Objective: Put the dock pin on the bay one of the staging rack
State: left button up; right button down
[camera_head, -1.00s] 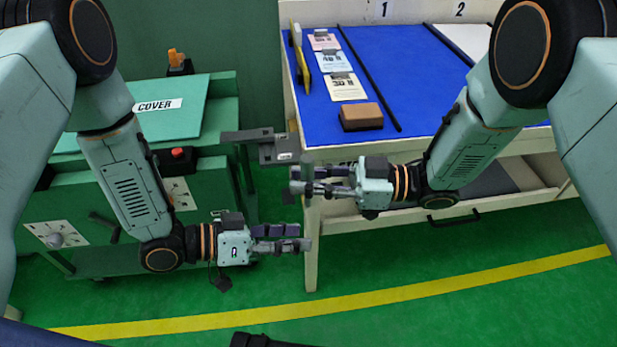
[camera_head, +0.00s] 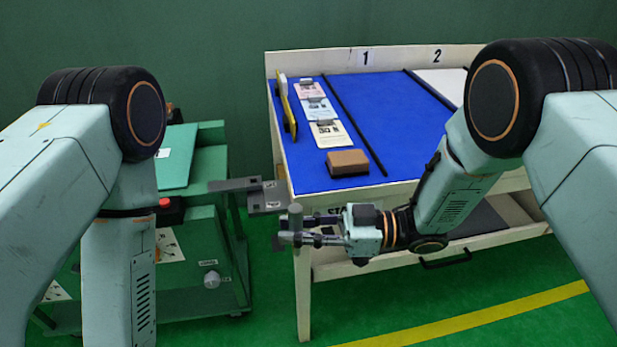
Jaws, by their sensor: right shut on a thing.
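My right gripper (camera_head: 296,231) is shut on an upright grey cylinder, which looks like the dock pin (camera_head: 295,213). It holds the pin in front of the near left corner of the staging rack (camera_head: 400,193). The rack has a blue top and a white frame. Bay one (camera_head: 395,115) is the bare blue strip under the number 1, between two black dividers. The pin is outside this bay, to its near left.
Left of bay one lie several cards (camera_head: 327,133), a brown block (camera_head: 347,162) and a yellow-edged upright piece (camera_head: 288,105). A white area (camera_head: 445,85) lies under number 2. A green cart (camera_head: 205,165) with a grey bracket (camera_head: 262,195) stands left of the rack.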

jog(key=s+d+f+m+t, duration=0.2)
jog(key=d+f+m+t, duration=0.15)
jog(key=d, duration=0.65)
jog(key=shift+w+d+r+m+t+h, duration=0.3)
jog(key=shift+d+r+m+t+h, duration=1.6)
jog(key=shift+d+t, duration=1.6)
jog(key=shift+w+d+r+m+t+h, duration=0.25)
jog(key=shift+d+r+m+t+h, duration=2.1)
jog(key=shift+d, duration=1.85)
jog(key=shift+s+a+f+m+t+h, duration=0.1)
jog(key=shift+s+a+f+m+t, duration=0.2)
jog(key=shift+f, duration=0.45)
jog(key=shift+s+a+f+m+t+h, duration=0.15)
jog(key=shift+s+a+f+t, duration=0.25)
jog(key=shift+f, duration=0.3)
jog(key=shift+s+a+f+m+t+h, duration=0.1)
jog(key=shift+s+a+f+m+t, duration=0.25)
jog(key=shift+f, duration=0.4)
